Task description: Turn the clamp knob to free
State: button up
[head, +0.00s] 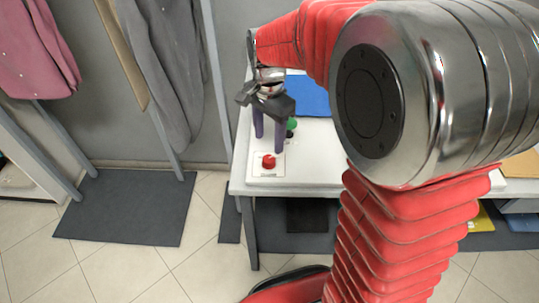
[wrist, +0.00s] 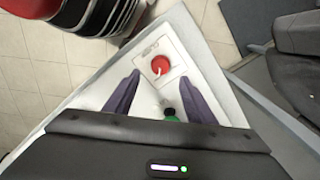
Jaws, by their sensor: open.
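The clamp knob (head: 268,161) is a small red round knob on a white square plate (head: 258,170) near the front left corner of the white table. In the wrist view the red knob (wrist: 160,65) has a white pointer mark and lies just beyond and between my fingertips. My gripper (head: 268,145) points down over the plate, its two purple fingers apart and empty. In the wrist view the gripper (wrist: 160,78) shows one finger on each side, with the knob not held. The plate's lettering is too small to read.
A green round-topped object (head: 291,124) stands on the table (head: 310,160) just behind the knob, close to my right finger. A blue sheet (head: 308,96) lies farther back. Hanging garments (head: 165,65) and a dark floor mat (head: 130,207) are at left.

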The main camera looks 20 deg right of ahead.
aim_at(269, 159)
notch_tip(269, 159, down, 8)
jog(key=shift+f, duration=0.1)
dwell(0.4)
jog(key=shift+d, duration=0.1)
jog(key=c, duration=1)
